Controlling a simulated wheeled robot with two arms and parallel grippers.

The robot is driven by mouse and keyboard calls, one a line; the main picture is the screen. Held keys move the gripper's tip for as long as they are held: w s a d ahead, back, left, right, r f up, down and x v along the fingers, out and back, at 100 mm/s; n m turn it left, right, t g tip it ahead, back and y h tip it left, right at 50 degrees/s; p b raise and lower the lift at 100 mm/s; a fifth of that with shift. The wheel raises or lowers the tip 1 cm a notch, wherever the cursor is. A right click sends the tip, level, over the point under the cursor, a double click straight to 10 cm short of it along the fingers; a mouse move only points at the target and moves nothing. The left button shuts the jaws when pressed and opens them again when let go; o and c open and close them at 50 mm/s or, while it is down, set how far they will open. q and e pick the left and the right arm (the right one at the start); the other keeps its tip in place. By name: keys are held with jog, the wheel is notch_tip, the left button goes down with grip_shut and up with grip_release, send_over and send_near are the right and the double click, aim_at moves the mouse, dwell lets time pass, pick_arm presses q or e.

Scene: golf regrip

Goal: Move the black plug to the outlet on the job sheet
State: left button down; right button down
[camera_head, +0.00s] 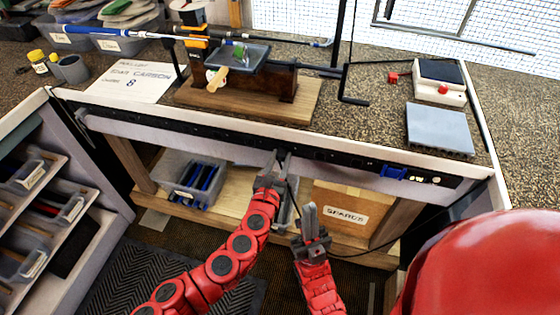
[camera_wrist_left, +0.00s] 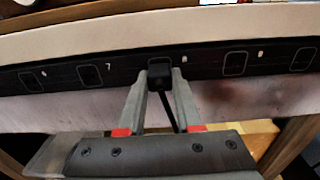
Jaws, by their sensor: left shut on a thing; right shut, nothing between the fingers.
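The job sheet (camera_head: 133,82) lies on the bench at the left, with handwriting and what looks like an 8. A black power strip (camera_head: 340,158) with outlets runs along the bench's front edge; it also shows in the left wrist view (camera_wrist_left: 205,66). My left gripper (camera_head: 282,155) is shut on the black plug (camera_wrist_left: 160,78) at the strip, over one outlet position right of the one marked 7. The label above the plug is too small to read surely. I cannot tell whether the plug is seated. Its cord hangs down. My right gripper (camera_head: 308,213) is shut and empty, lower and to the right.
A wooden stand (camera_head: 250,104) with a vise and golf clubs is on the bench. A grey block (camera_head: 439,130) lies at the right. A blue plug (camera_head: 393,172) sits on the strip's right part. Below are a grey bin (camera_head: 178,190) and a box (camera_head: 345,207).

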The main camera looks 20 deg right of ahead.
pick_arm(q)
jog(key=c, duration=0.5)
grip_release()
jog(key=shift+s, duration=0.1)
jog(key=v, duration=1.7)
jog(key=shift+a+r, duration=0.1)
jog(key=shift+a, duration=0.05)
